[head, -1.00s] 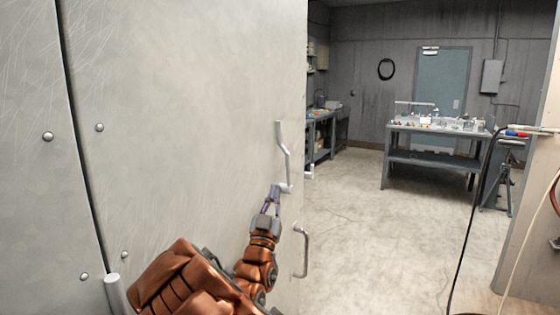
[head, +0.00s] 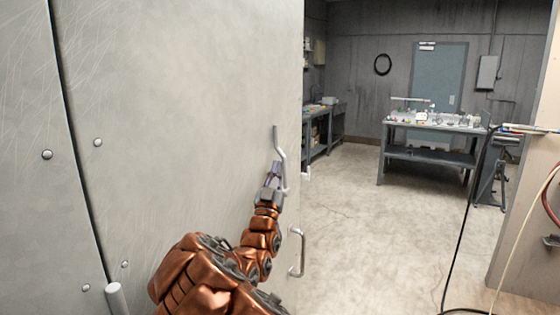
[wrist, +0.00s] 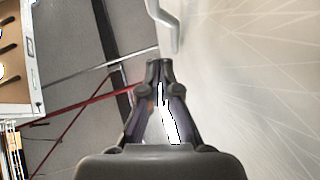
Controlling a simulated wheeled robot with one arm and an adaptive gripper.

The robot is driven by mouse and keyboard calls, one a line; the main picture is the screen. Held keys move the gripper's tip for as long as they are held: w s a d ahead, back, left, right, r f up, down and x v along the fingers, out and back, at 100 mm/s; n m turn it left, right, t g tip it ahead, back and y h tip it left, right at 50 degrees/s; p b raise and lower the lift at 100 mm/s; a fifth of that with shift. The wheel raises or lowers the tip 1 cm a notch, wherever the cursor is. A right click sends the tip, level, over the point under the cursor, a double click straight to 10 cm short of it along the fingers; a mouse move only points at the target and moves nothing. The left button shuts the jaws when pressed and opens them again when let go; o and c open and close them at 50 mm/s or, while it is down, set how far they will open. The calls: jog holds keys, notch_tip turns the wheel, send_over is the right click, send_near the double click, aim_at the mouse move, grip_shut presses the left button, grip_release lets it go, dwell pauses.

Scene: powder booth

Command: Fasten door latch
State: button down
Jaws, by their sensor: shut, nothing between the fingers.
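The large pale metal door panel (head: 190,110) fills the left of the head view. Its grey latch lever (head: 277,142) stands nearly upright close to the door's right edge, with a bend partway down. My gripper (head: 275,168) is shut and empty, with its fingertips beside the lower part of the lever. In the wrist view the closed fingertips (wrist: 160,66) lie just below the end of the lever (wrist: 165,25). I cannot tell whether they touch it. The lever's lower part is partly hidden by my gripper in the head view.
A U-shaped pull handle (head: 297,252) is on the door below the latch. A workbench (head: 430,145) with small items stands across the room. Hoses and cables hang at the right by a pale panel (head: 530,190). The floor (head: 360,230) between is mostly clear.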

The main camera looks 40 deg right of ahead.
jog(key=shift+w+d+r+p, duration=0.1)
jog(key=shift+w+d+p, duration=0.5)
jog(key=shift+d, duration=0.45)
jog(key=shift+w+d+r+p, duration=0.1)
jog(key=shift+w+d+p, duration=0.3)
jog(key=shift+w+d, duration=0.5)
jog(key=shift+s+d+f, duration=0.1)
jog(key=shift+s, duration=0.05)
jog(key=shift+d, duration=0.1)
